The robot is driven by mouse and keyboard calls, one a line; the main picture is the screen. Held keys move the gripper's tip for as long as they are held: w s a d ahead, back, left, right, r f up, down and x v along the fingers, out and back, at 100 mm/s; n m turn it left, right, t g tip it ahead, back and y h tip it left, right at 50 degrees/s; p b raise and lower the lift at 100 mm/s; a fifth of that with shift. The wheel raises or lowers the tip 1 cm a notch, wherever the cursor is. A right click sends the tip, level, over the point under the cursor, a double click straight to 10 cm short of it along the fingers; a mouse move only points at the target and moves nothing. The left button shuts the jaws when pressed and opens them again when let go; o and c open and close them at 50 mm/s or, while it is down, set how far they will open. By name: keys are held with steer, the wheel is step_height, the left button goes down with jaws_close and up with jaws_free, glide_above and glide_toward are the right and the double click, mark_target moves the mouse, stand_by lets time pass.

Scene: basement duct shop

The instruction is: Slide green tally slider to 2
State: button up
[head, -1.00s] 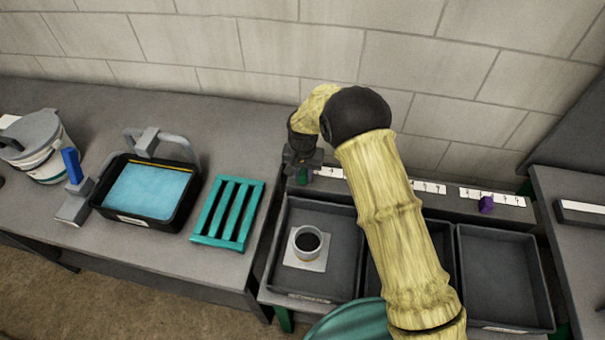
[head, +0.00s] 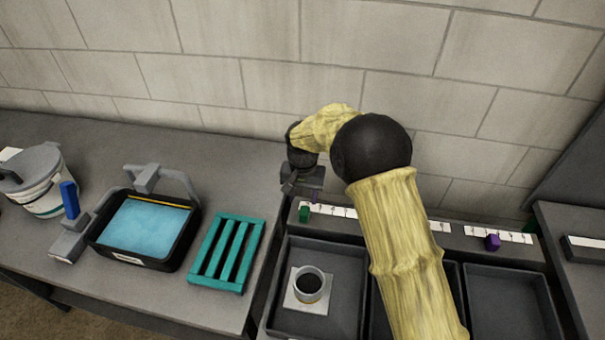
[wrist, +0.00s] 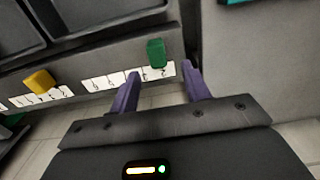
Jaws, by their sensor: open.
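The green tally slider (head: 304,213) sits at the left end of its white numbered strip (head: 335,211) on the ledge behind the trays in the head view.
A yellow slider (wrist: 40,81) and a purple slider (head: 493,242) sit on the other strips. A tray (head: 345,317) holding a cup (head: 309,285) lies in front of the ledge. A teal rack (head: 228,252) and blue-filled bin (head: 122,257) stand left. The block wall (head: 250,60) rises behind.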

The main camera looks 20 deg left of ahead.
mark_target(303, 210)
step_height(303, 210, up, 10)
steer(key=b, duration=0.1)
stand_by(0.5)
steer(key=d+r+m+t, duration=0.1)
steer(key=d+r, duration=0.1)
steer(key=d, duration=2.2)
steer(key=s+d+f+m+t, duration=0.1)
steer(key=s+d+f, duration=0.1)
steer(key=s+d, duration=1.2)
steer(key=shift+d+m+t, duration=0.3)
steer(key=shift+d, duration=0.6)
steer(key=shift+w, duration=0.1)
